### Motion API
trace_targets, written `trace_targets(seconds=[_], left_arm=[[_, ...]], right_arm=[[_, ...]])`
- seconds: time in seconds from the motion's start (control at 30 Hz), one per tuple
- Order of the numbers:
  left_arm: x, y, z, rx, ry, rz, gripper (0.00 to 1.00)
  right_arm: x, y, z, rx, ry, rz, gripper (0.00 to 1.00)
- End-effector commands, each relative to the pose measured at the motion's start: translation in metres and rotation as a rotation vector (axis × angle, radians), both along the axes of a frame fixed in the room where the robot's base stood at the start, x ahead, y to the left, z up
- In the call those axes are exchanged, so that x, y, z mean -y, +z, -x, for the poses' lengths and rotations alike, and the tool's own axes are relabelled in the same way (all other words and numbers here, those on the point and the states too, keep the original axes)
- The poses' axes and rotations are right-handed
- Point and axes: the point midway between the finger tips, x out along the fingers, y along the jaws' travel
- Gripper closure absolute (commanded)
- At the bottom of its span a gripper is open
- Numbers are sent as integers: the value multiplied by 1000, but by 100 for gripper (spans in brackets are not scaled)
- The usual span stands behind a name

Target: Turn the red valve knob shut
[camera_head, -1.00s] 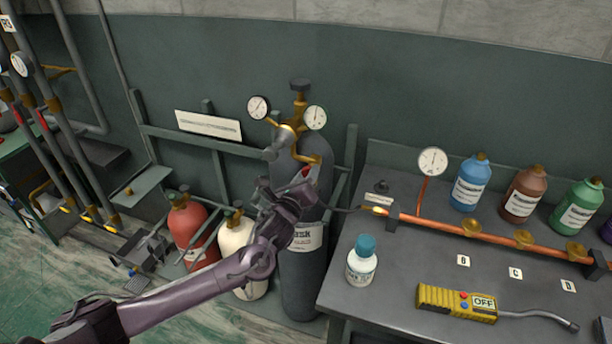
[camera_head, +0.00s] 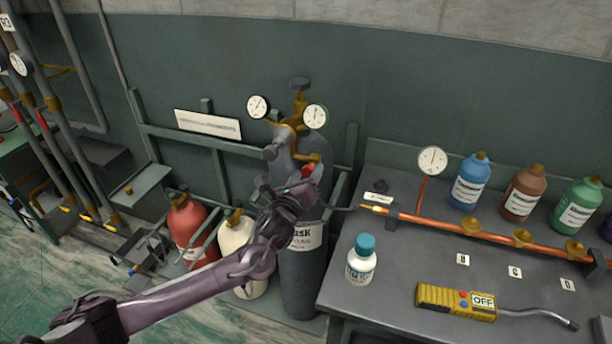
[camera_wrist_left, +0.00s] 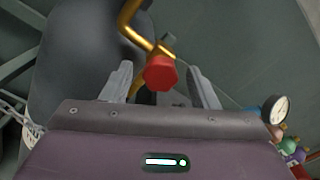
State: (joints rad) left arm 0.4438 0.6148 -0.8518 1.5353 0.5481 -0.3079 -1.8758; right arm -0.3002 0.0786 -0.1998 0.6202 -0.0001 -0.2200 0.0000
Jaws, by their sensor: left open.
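The red valve knob (camera_wrist_left: 160,73) shows in the left wrist view as a faceted red cap at the end of a bent brass pipe (camera_wrist_left: 136,30). In the head view the knob (camera_head: 309,170) is partly hidden by my left gripper (camera_head: 303,183). My left gripper, also in the left wrist view (camera_wrist_left: 161,85), is open, with one finger on each side of the knob. Gaps show between the knob and both fingers. The dark grey cylinder (camera_head: 298,280) stands upright behind the gripper. My right gripper is not in view.
Two gauges, left (camera_head: 258,106) and right (camera_head: 315,117), sit atop the cylinder. Red (camera_head: 188,228) and cream (camera_head: 236,246) cylinders stand to its left. The bench (camera_head: 400,275) at right holds a copper pipe (camera_head: 440,223), bottles and a yellow detector (camera_head: 455,300).

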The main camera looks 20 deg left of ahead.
Motion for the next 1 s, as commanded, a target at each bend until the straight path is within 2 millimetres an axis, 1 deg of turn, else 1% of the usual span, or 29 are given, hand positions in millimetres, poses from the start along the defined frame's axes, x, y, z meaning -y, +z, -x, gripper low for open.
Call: trace_targets(seconds=[0.17,0.27,0.5,0.6,0.7,0.8,1.0], left_arm=[[0,0,2,1,1,1,46],[-1,-2,12,0,0,-1,46],[-2,-3,51,-1,-2,0,46],[-2,-2,65,-2,-1,0,46],[-3,-2,74,-2,0,-1,46],[-3,0,78,0,0,0,46],[-3,0,78,1,1,0,46]], right_arm=[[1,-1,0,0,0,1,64],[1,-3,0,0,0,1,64],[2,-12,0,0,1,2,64],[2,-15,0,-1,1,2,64],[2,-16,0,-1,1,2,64],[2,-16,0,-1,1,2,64],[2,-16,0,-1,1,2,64]])
